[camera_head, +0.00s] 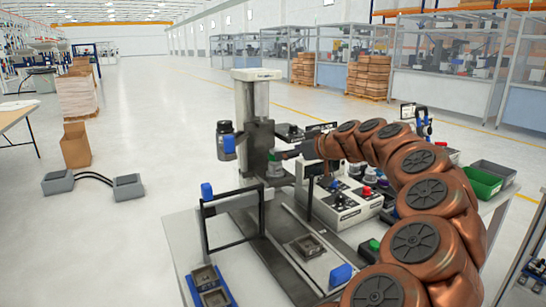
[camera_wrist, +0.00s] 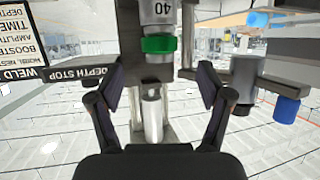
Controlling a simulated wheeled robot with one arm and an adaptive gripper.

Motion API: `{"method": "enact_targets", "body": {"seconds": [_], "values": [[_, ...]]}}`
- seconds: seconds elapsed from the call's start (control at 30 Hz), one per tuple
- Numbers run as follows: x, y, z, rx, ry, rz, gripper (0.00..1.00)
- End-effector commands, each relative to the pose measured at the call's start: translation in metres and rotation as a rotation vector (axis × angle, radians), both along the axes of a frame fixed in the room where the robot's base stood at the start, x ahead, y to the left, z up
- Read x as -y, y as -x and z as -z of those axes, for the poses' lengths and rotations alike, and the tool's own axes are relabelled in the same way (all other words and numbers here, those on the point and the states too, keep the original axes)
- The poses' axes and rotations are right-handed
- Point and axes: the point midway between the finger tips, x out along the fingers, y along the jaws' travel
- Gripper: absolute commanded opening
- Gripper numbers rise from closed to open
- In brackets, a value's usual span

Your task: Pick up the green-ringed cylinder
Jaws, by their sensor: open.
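The green-ringed cylinder (camera_head: 274,170) hangs in the upright press on the table. In the wrist view the picture is upside down; the grey cylinder (camera_wrist: 158,14), marked 40, shows at the top centre with its green ring (camera_wrist: 159,44). A narrower metal rod (camera_wrist: 152,115) lines up below the ring in that picture. My gripper (camera_wrist: 160,84) is open, its two dark fingers spread left and right of the cylinder's line, with nothing gripped. In the head view my gripper (camera_head: 292,154) is small, just right of the cylinder; whether they touch cannot be told.
The press column (camera_head: 252,105) stands close behind the cylinder. A control box (camera_head: 345,205) with knobs and a black frame (camera_head: 234,222) stand nearby. Green and grey bins (camera_head: 482,183) lie at the right.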

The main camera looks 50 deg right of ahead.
Motion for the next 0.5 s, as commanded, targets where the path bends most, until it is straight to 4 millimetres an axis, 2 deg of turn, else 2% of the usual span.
{"method": "enact_targets", "body": {"seconds": [0.33, 0.5], "values": [[0.002, -0.04, 0.011, -0.001, -0.002, -0.004, 0.78], [0.002, -0.047, 0.015, -0.001, -0.001, -0.004, 0.78]]}}
